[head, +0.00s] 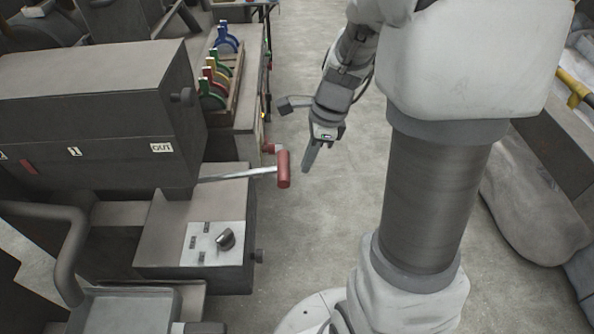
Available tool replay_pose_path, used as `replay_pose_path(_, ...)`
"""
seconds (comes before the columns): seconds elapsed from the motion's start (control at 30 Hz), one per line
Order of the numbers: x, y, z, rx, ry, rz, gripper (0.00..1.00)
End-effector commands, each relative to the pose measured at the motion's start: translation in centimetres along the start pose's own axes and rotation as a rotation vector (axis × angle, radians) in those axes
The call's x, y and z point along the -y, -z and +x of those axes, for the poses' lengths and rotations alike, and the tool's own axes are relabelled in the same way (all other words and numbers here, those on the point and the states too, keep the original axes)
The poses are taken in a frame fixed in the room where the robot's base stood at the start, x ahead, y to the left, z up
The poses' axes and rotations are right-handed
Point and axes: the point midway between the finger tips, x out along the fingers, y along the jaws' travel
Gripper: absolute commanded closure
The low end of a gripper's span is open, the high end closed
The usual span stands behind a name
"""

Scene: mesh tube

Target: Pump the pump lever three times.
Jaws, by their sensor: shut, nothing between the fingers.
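The pump lever (237,174) is a thin metal rod that runs out to the right from beside a dark machine box. It ends in a red handle (284,169), which stands about upright at the rod's end. My gripper (309,157) is just right of the red handle, pointing down, with its fingers shut and nothing between them. A small gap shows between the fingers and the handle in the head view. Whether they are at the same height or depth, I cannot tell. The lever's pivot is hidden by the machine.
A grey control box (150,240) with a black knob (225,239) sits below the lever. A rack of coloured levers (215,85) stands behind. A large dark machine (90,120) fills the left. The concrete floor (300,225) right of the lever is clear.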

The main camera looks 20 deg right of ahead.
Motion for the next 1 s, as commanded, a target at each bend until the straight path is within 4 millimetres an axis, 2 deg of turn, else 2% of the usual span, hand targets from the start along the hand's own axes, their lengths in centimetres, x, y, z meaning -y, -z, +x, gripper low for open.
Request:
replay_pose_path(0.03,0.1,0.1,-1.4,0.001,0.004,0.001,1.0)
replay_pose_path(0.1,0.1,0.3,-2.5,0.0,0.003,0.002,1.0)
replay_pose_path(0.3,0.1,0.7,-4.1,0.001,0.001,0.001,1.0)
replay_pose_path(1.0,0.1,0.7,-4.3,0.001,0.001,0.001,1.0)
